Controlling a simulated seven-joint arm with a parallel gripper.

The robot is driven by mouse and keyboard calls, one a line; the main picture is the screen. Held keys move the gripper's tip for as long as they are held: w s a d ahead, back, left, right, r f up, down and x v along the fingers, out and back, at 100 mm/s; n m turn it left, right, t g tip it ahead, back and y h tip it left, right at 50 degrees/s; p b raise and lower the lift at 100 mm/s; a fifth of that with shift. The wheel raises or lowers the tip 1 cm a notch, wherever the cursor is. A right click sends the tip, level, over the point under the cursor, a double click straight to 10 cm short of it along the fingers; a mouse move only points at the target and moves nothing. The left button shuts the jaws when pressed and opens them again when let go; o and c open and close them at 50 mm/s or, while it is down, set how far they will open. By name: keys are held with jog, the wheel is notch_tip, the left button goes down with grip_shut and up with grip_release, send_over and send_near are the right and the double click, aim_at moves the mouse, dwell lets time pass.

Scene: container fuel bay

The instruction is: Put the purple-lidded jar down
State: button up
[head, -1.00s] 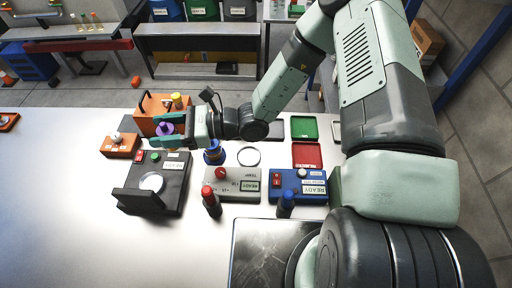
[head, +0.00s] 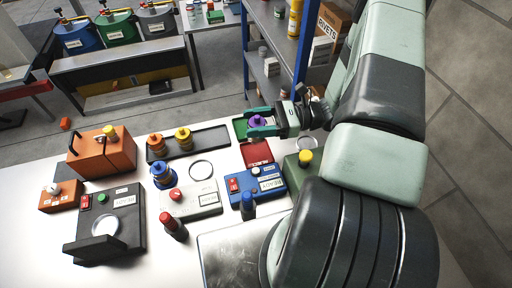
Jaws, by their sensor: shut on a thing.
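My gripper (head: 258,122) is at the back right of the bench in the head view. Its green fingers are shut on the purple-lidded jar (head: 257,121). The jar is held over or beside a green tray (head: 239,127) at the bench's back edge; I cannot tell how high it is. The fingers hide most of the jar's body, and only the purple lid shows clearly. A red tray (head: 256,152) lies just in front of the gripper.
A dark rack (head: 210,138) holds orange-lidded (head: 156,143) and yellow-lidded (head: 183,136) jars. A blue-lidded jar (head: 162,174), a white ring (head: 200,170) and a blue device (head: 255,182) stand nearer. A green device (head: 297,170) is below my arm. Shelving (head: 272,60) rises behind.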

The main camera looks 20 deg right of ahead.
notch_tip(320, 180, down, 8)
jog(key=shift+f, duration=0.1)
dwell(0.4)
jog(key=o, duration=1.3)
jog(key=shift+f, duration=0.1)
jog(key=shift+c, duration=0.2)
jog(key=shift+r, duration=0.2)
jog(key=d, duration=0.4)
jog(key=s+d, duration=0.1)
jog(key=d, duration=0.7)
jog(key=shift+s, duration=0.3)
jog(key=shift+a, duration=0.1)
